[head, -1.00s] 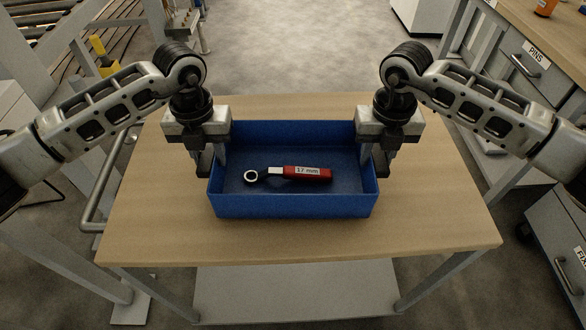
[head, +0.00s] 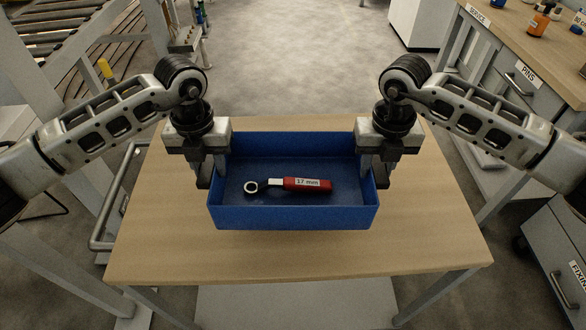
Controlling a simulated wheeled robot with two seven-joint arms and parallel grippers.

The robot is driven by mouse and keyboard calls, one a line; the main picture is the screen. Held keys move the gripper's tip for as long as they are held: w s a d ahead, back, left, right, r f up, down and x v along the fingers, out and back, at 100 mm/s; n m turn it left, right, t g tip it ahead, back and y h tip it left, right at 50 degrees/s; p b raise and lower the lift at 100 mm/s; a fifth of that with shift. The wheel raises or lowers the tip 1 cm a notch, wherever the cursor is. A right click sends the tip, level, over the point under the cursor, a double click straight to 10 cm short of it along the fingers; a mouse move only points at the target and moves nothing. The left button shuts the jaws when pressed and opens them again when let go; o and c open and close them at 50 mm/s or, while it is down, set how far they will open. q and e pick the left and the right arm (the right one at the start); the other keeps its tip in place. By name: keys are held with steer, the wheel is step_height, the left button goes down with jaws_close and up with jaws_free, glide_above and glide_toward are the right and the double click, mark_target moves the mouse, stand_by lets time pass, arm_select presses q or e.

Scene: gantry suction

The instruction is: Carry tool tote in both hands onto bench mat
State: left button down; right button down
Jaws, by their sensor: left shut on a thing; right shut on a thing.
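The blue tool tote (head: 292,217) is over the wooden table, level, with a dark shadow under its front edge. It looks lifted a little above the top. Inside lies a wrench with a red handle (head: 307,184) marked 17 mm. My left gripper (head: 212,172) is shut on the tote's left wall. My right gripper (head: 377,172) is shut on its right wall. The fingertips are partly hidden by the gripper bodies and tote walls. I cannot make out a bench mat.
The wooden table (head: 420,240) has bare top around the tote. At the right stands a bench (head: 520,40) with labelled drawers and several small bottles. A roller conveyor (head: 75,50) is at the upper left. Open grey floor lies beyond the table.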

arm_select(q)
steer(key=shift+r, duration=0.15)
arm_select(e)
steer(key=shift+r, duration=0.25)
